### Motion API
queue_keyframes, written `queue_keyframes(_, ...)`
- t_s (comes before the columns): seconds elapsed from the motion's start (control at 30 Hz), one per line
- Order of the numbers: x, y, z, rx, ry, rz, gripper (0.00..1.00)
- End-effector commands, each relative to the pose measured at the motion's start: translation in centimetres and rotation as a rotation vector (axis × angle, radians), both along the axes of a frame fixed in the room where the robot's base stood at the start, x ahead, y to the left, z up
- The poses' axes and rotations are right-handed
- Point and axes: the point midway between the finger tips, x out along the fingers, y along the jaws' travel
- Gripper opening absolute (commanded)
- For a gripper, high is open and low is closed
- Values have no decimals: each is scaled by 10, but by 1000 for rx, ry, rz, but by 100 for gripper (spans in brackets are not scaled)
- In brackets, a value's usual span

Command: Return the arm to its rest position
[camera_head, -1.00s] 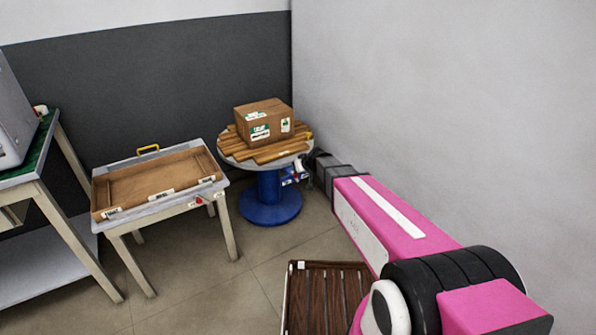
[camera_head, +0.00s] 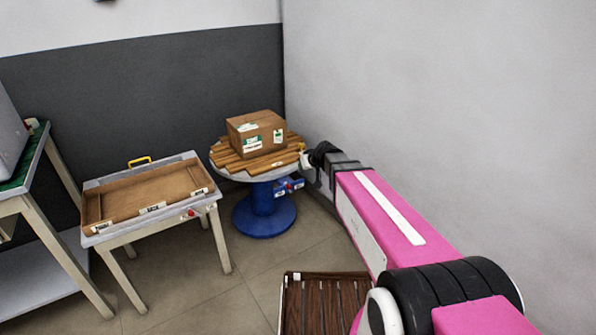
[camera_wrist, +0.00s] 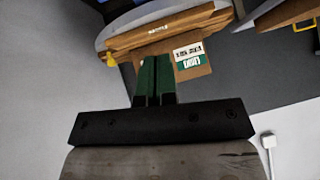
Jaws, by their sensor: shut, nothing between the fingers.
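My gripper shows in the wrist view (camera_wrist: 155,80), with its two green fingers together and nothing between them. In that view the fingertips overlap the cardboard box (camera_wrist: 192,58) on the round table; I cannot tell how far apart they are. In the head view my pink arm reaches from the lower right toward the round table (camera_head: 222,171), and its dark end is at the table's right edge. The gripper's fingers cannot be made out there. The box (camera_head: 257,133) sits on wooden slats (camera_head: 240,163) on the round table, which has a blue base.
A small table (camera_head: 215,200) with a shallow wooden tray (camera_head: 150,192) stands left of the round table. A green-topped bench (camera_head: 30,165) is at the far left. A slatted brown wooden thing (camera_head: 325,305) lies low in front. A grey wall is close on the right.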

Motion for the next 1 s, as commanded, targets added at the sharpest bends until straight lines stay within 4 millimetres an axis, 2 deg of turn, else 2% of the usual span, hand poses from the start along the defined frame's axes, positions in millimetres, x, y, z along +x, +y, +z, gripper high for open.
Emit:
queue_keyframes(0.2,-5,-5,7,-1,0,1,0)
queue_keyframes(0.47,-5,-5,7,0,0,0,0)
queue_keyframes(0.57,-11,-10,4,-7,19,-6,0)
queue_keyframes(0.67,-35,-28,-7,-33,94,-32,0)
queue_keyframes(0.77,-75,-58,-25,-88,229,-90,0)
queue_keyframes(0.9,-138,-109,-48,-192,438,-224,0)
queue_keyframes(1.0,-176,-140,-58,-267,559,-327,0)
